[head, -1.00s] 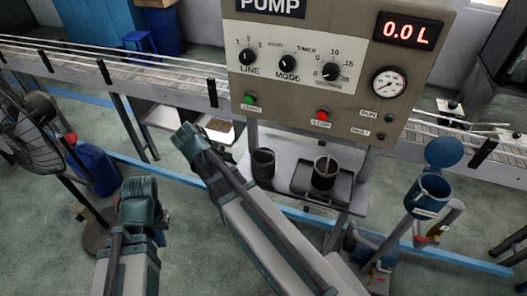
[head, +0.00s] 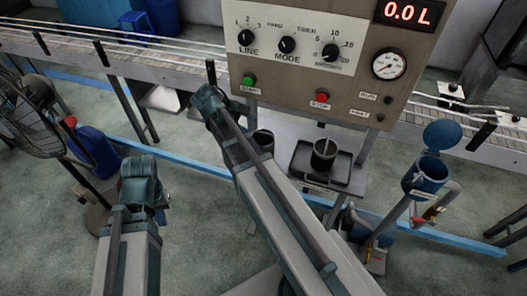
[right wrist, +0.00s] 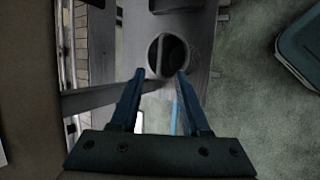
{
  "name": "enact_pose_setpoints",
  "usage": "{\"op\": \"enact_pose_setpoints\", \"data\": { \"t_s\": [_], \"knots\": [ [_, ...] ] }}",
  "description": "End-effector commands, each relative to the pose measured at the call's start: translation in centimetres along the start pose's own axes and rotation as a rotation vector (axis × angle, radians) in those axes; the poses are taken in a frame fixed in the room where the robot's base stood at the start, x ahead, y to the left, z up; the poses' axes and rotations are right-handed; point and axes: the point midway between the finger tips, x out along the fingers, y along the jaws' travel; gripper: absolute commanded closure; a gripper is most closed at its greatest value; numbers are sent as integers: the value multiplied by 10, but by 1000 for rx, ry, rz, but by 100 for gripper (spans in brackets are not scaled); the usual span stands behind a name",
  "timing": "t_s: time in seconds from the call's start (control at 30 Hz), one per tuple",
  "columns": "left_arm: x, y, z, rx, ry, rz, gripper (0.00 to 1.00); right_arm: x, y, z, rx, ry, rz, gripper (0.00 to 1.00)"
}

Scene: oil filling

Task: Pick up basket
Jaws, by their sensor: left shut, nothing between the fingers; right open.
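A dark round cup-like container (head: 263,139) stands on the grey shelf under the pump panel, partly covered by my right arm in the head view. Its round open top (right wrist: 168,55) shows in the right wrist view. My right gripper (right wrist: 160,73) is open and empty, its blue fingertips at the cup's near rim in the picture; I cannot tell whether they touch it. A second dark pot (head: 323,155) with a thin rod sits on a square tray (head: 300,172). I cannot tell which is the basket. My left gripper's fingers are not visible.
The pump panel (head: 300,105) with knobs, buttons and a gauge rises behind the shelf. A conveyor (head: 75,57) runs behind it. A fan (head: 25,115) and blue canister (head: 92,150) stand left. A blue lidded cylinder (head: 425,170) stands right.

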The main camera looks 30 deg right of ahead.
Motion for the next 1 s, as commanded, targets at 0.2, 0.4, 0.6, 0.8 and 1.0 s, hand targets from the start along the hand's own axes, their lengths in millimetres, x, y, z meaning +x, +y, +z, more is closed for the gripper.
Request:
{"op": "enact_pose_setpoints", "data": {
  "t_s": [0.2,0.4,0.6,0.8,1.0],
  "knots": [
    [28,3,-2,-1,0,0,100,34,-2,-1,0,0,0,54],
    [28,3,-2,-1,0,0,100,35,0,0,0,0,0,54],
    [41,4,-2,-2,0,0,100,51,-1,0,2,0,-1,54],
    [64,6,-4,-2,0,0,100,79,-2,0,2,0,-1,54],
    [69,7,-4,-2,0,0,100,87,0,1,0,0,0,54]
  ]
}}
